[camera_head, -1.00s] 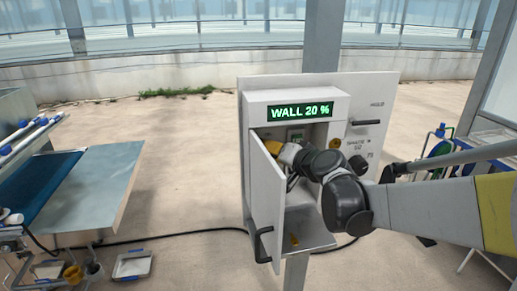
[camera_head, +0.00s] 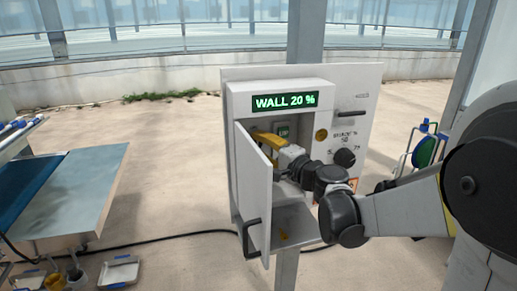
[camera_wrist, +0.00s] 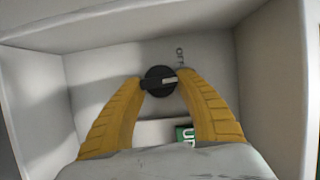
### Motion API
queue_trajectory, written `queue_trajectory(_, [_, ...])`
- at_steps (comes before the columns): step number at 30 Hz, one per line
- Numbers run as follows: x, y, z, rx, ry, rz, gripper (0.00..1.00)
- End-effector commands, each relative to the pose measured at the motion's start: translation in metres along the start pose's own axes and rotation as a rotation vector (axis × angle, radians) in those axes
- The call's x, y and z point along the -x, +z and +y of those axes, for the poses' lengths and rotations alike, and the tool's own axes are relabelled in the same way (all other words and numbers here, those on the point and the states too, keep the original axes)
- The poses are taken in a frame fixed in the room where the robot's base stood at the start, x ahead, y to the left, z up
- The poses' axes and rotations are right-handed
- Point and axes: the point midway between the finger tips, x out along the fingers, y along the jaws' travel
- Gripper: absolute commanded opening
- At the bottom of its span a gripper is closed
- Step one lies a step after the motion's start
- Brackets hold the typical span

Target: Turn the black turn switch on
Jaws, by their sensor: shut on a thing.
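The black turn switch (camera_wrist: 155,82) sits on the back wall inside the white control box and fills the space between my yellow fingertips in the wrist view. Its white pointer mark faces right in that view. A small dark label stands just above and right of it, too small to read surely. My gripper (camera_wrist: 160,81) is shut on the switch, one finger on each side. In the head view my gripper (camera_head: 262,137) reaches into the open box, and the switch is hidden there by the door and fingers.
The box door (camera_head: 252,190) stands open on the left with a dark handle. A green display (camera_head: 285,101) above reads "WALL 20 %". A small green sign (camera_head: 282,131) is inside. A black knob (camera_head: 344,157) and yellow button (camera_head: 321,135) are on the panel at right.

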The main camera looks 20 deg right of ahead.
Motion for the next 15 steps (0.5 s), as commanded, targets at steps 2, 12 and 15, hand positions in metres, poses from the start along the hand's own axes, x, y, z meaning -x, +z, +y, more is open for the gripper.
queue_trajectory(2, [-0.0007, -0.0002, 0.0002, -0.023, -0.01, 0.0, 0.11])
queue_trajectory(12, [-0.0007, -0.0001, -0.0005, -0.063, -0.026, 0.0, 0.11])
queue_trajectory(15, [-0.0007, -0.0001, -0.0006, -0.063, -0.026, 0.0, 0.11])
